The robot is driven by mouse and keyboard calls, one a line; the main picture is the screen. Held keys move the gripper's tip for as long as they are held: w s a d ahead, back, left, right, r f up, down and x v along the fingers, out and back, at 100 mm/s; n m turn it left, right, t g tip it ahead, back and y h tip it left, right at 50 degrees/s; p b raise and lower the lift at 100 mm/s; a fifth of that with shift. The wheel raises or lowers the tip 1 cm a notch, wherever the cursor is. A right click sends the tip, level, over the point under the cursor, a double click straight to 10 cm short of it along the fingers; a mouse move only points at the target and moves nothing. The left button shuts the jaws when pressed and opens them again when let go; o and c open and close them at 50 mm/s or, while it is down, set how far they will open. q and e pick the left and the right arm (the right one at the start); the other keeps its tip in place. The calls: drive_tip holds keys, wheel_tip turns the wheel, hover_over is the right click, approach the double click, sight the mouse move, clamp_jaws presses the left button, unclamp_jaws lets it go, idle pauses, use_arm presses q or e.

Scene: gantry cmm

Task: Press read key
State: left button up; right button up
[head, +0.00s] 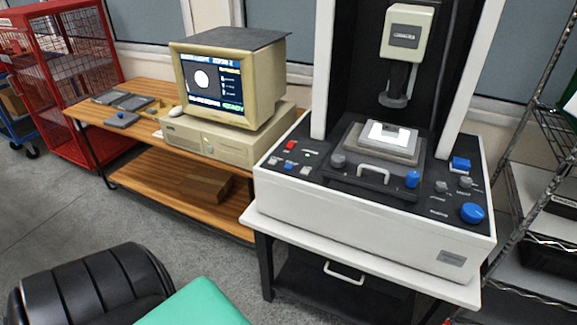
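A white measuring machine (340,219) with a black control deck stands on a white-topped stand at the right. Its deck bears a red key (291,145) and a small blue key (288,166) at the left. The labels are too small to read, so I cannot tell which one is the read key. Neither of my grippers shows in the head view.
A monitor (265,84) with a lit screen stands on a beige computer on a wooden bench (142,133). A red mesh cage (75,151) is at the left, wire shelving (525,130) at the right. A black ribbed shape (90,288) and a green surface (195,307) fill the lower left.

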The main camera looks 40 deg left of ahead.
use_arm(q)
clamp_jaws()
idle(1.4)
